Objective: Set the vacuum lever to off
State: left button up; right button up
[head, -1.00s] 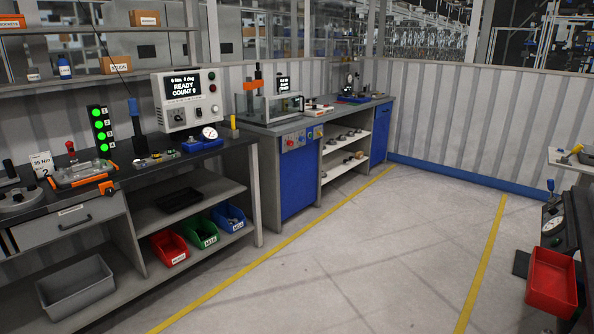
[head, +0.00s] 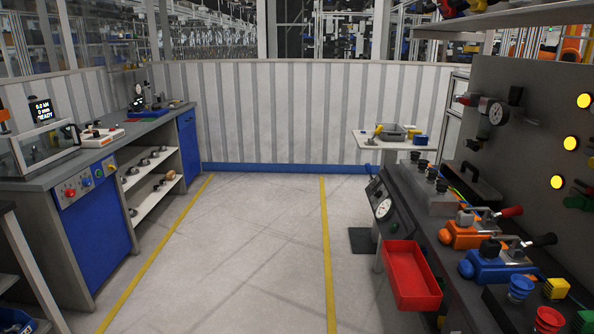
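Neither of my grippers shows in the head view. Several levers stand on the dark bench at the right; I cannot tell which one is the vacuum lever. A red-handled lever (head: 511,211) sits on an orange base (head: 467,236). A black-handled lever (head: 544,240) sits on a blue base (head: 495,266) in front of it. A round gauge (head: 497,113) with fittings beside it is on the grey upright panel (head: 545,140). No label reading vacuum or off is legible.
A red bin (head: 411,277) hangs at the right bench's front edge. A small white table (head: 385,140) stands behind it. A workbench with blue cabinets (head: 98,222) lines the left. Open floor (head: 240,250) with yellow lines (head: 328,255) lies between.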

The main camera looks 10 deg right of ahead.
aim_at(368, 166)
jog(key=i+z, duration=0.45)
jog(key=i, duration=0.25)
jog(key=i+j+z, duration=0.15)
jog(key=i+z, duration=0.3)
jog(key=i, duration=0.3)
jog(key=z, duration=0.3)
jog(key=i+j+z, duration=0.2)
jog(key=z, duration=0.15)
jog(key=i+j+z, duration=0.2)
jog(key=z, duration=0.2)
jog(key=i+j+z, duration=0.15)
jog(key=j+z, duration=0.2)
